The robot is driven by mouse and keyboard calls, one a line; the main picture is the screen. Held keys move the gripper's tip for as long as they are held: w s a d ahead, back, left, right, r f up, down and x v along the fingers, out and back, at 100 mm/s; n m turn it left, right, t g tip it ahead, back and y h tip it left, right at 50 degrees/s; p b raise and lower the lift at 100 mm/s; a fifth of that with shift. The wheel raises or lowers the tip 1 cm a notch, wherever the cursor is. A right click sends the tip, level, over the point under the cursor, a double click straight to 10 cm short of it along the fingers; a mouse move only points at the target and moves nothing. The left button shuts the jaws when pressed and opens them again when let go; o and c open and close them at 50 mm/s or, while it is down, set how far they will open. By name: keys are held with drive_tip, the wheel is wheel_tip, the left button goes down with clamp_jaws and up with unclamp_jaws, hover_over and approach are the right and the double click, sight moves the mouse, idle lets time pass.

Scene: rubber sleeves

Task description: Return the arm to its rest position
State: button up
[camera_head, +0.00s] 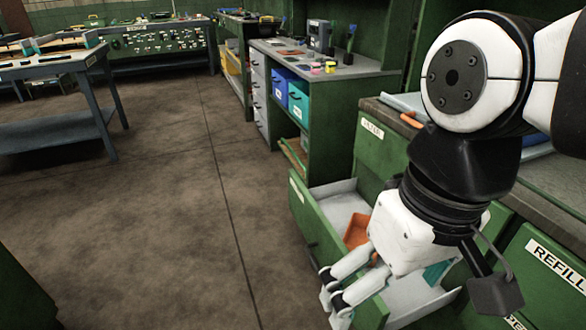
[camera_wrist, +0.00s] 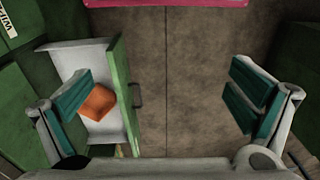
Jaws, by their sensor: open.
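My white and black arm fills the right side of the head view. My gripper (camera_head: 333,290) hangs at its end over the front of an open green drawer (camera_head: 318,236). In the wrist view my gripper (camera_wrist: 160,100) is wide open, with a teal pad on each finger and nothing between them. The same drawer (camera_wrist: 121,85) shows there below the left finger. An orange item (camera_wrist: 98,103) lies in the drawer, and it also shows in the head view (camera_head: 357,231) partly hidden by my gripper.
A green workbench (camera_head: 345,120) with blue and teal bins stands behind the drawer. A bench labelled REFILL (camera_head: 556,264) is at the right, close to my arm. A grey-blue table (camera_head: 50,68) stands at the far left. The concrete floor (camera_head: 170,190) in the middle is clear.

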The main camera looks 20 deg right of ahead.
drive_tip(key=s, duration=0.3)
drive_tip(key=shift+d+h, duration=0.4)
idle(0.4)
wheel_tip(320, 180, up, 27)
drive_tip(key=t+p, duration=0.3)
drive_tip(key=p, duration=2.2)
drive_tip(key=shift+d+t, duration=0.25)
drive_tip(key=shift+t, duration=0.05)
drive_tip(key=shift+w, duration=0.15)
drive_tip(key=shift+c, duration=0.2)
